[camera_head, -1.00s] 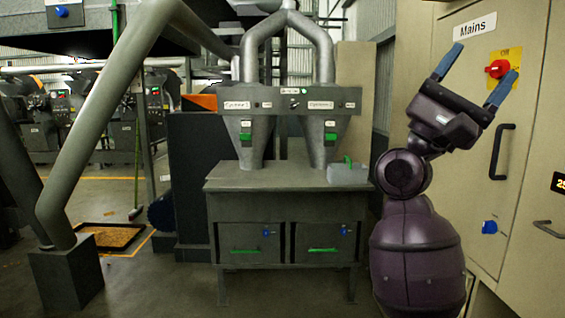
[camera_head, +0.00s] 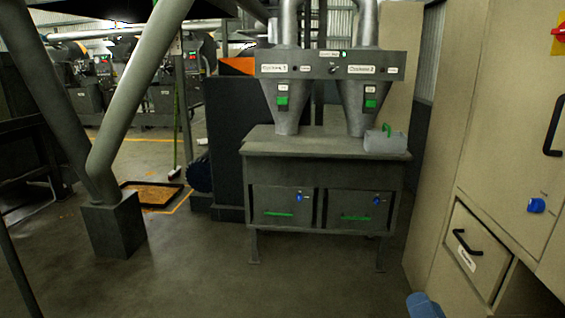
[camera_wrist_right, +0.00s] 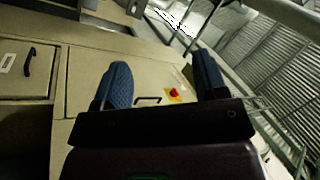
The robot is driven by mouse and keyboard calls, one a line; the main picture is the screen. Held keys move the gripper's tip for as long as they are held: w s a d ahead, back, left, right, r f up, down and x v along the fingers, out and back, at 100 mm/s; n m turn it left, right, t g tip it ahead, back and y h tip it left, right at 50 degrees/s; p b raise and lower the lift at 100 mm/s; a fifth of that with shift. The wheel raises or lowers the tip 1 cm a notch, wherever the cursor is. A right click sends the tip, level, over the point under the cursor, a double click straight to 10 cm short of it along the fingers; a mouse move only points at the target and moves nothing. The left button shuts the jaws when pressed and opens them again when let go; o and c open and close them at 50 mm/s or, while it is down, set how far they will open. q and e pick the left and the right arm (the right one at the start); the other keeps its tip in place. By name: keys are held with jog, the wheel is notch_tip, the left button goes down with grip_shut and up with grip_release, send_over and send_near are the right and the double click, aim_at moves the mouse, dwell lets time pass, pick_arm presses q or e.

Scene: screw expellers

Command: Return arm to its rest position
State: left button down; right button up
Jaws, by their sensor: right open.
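My right gripper shows in the wrist view (camera_wrist_right: 162,82) with two blue-padded fingers wide apart. Nothing is between them. In the head view only a blue fingertip of it (camera_head: 424,306) shows at the bottom edge, in front of the beige cabinet (camera_head: 490,130). The rest of my right arm is out of the head view. My left gripper is in neither view.
The cabinet at right has a red switch (camera_head: 558,36), a blue knob (camera_head: 536,206) and a drawer (camera_head: 478,250). A grey cyclone bench (camera_head: 325,148) carries a small grey box with a green handle (camera_head: 386,142). Open floor lies at front centre.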

pick_arm(q)
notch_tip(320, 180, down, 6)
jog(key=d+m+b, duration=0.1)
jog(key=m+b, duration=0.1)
jog(key=b, duration=0.9)
pick_arm(e)
jog(key=s+f+n+g+h, duration=0.1)
jog(key=s+f+n+g, duration=0.5)
jog(key=s+f, duration=0.75)
jog(key=s+f+n+g+h, duration=0.1)
jog(key=s+f+n+g, duration=0.5)
jog(key=s+f, duration=0.8)
pick_arm(q)
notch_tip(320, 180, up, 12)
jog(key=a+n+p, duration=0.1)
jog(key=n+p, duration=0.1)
jog(key=p, duration=1.5)
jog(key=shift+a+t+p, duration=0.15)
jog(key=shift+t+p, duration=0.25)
pick_arm(e)
notch_tip(320, 180, up, 9)
jog(key=w+d+m+t, duration=0.1)
jog(key=w+m, duration=0.1)
jog(key=shift+d+f, duration=0.15)
jog(key=shift+d, duration=0.15)
